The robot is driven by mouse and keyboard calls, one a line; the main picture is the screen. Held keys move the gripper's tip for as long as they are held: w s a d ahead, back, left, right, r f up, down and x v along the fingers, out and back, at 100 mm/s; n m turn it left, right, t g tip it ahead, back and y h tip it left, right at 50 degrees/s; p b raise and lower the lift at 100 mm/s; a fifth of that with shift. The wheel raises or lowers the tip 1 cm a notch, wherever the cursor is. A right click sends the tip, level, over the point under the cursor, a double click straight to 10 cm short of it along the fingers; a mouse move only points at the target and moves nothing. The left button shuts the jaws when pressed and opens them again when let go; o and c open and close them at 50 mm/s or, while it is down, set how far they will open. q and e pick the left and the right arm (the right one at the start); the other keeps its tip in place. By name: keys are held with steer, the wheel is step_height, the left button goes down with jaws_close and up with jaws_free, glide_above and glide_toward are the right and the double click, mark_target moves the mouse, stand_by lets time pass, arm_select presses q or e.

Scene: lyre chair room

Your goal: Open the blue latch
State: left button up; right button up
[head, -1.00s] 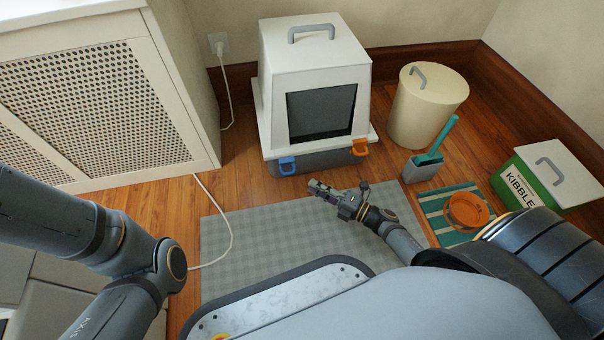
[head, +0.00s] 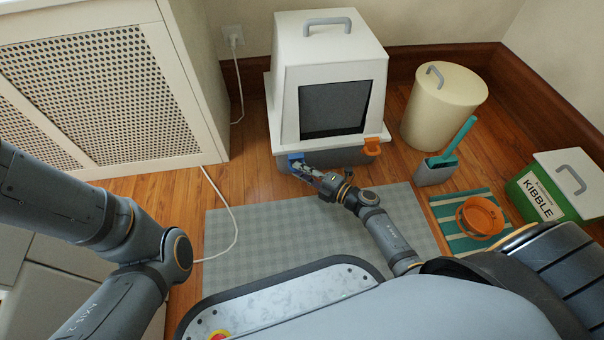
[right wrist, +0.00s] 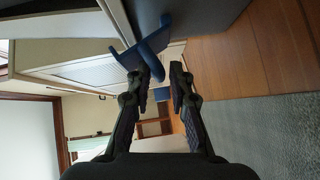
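The blue latch (head: 296,157) is at the front left of the grey base of a white hooded box (head: 330,157). My right gripper (head: 304,171) is at the latch in the head view. I cannot tell whether the left finger touches the loop. My left arm shows at the left, but its gripper is out of view.
An orange latch (head: 372,146) is at the box's front right. A cream bin (head: 441,108), a scoop in a grey holder (head: 436,171), an orange bowl (head: 482,216) and a kibble box (head: 552,187) stand to the right. A grey mat (head: 235,225) and a white cable (head: 228,200) lie in front.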

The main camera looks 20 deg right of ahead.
jaws_close()
steer(key=shift+f+n+t+y+b, duration=0.35)
steer(key=shift+f+b, duration=0.2)
steer(key=shift+b, duration=0.25)
steer(key=shift+f+n+t+y, duration=0.55)
steer(key=shift+n+t, duration=0.3)
steer(key=shift+n, duration=0.3)
steer(key=shift+r, duration=0.1)
jaws_free()
steer(key=shift+s, duration=0.1)
